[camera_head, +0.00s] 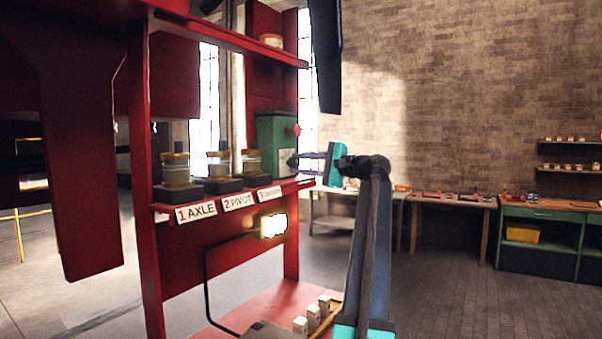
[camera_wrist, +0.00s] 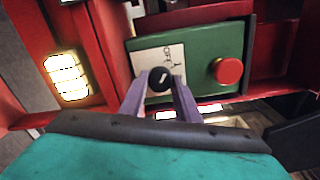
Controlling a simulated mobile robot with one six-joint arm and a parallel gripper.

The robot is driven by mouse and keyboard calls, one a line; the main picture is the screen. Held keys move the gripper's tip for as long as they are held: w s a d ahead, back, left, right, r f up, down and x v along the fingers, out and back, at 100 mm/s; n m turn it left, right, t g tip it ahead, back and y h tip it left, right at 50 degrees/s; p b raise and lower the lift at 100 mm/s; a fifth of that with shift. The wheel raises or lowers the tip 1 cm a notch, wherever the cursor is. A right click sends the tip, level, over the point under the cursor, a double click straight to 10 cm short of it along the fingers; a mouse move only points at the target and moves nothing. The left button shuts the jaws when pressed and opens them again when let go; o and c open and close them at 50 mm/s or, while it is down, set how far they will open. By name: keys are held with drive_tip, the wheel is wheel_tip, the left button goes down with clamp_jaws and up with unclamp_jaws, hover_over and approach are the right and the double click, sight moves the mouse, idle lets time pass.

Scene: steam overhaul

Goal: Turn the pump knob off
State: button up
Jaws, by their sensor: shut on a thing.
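The pump knob (camera_wrist: 159,78) is a small black dial with a pale pointer line tilted to the upper right. It sits on a white plate (camera_wrist: 147,59) with OFF lettering, on a green control box (camera_wrist: 199,46). The box also shows in the head view (camera_head: 270,133), on the red rack's shelf. My gripper (camera_wrist: 160,84) has its two purple fingers shut on the knob, one at each side. In the head view my gripper (camera_head: 294,161) reaches the box from the right, and the knob is too small to make out there.
A red button (camera_wrist: 227,71) is right of the knob on the same box. Several jars stand on the shelf (camera_head: 290,187) left of the box, above labels such as AXLE and PIVOT. A lit lamp (camera_head: 273,225) hangs below. Floor to the right is clear.

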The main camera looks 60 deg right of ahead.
drive_tip(key=shift+n+b, duration=0.5)
drive_tip(key=shift+n, duration=0.4)
drive_tip(key=o, duration=1)
drive_tip(key=shift+o, duration=0.2)
drive_tip(key=shift+s, duration=0.2)
drive_tip(key=s+b, duration=0.3)
drive_tip(key=s, duration=1)
drive_tip(key=shift+s, duration=0.3)
